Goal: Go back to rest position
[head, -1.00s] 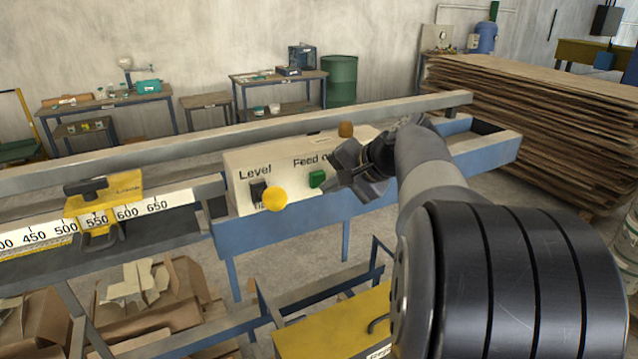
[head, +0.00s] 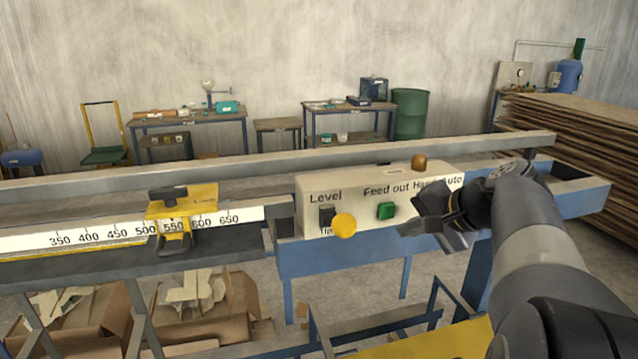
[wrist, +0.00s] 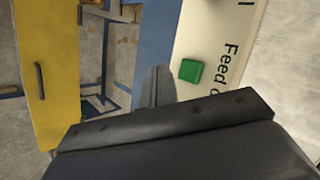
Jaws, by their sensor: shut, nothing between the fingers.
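My gripper (head: 420,229) is in front of the right part of the cream control box, its fingers pointing left in the head view. It is shut and holds nothing. The control box (head: 312,188) carries a green button (head: 386,210) under the words "Feed out", left of my fingers. A gap shows between my fingers and the button in the head view. In the wrist view the green button (wrist: 191,70) shows near the finger (wrist: 158,86), and most of the gripper body fills the bottom.
A yellow knob (head: 344,225) and a black switch (head: 327,215) sit on the box's left. A yellow stop (head: 182,203) sits on the ruler (head: 100,236). Stacked boards (head: 572,135) stand at right. A yellow cabinet (wrist: 50,62) shows below the bench in the wrist view.

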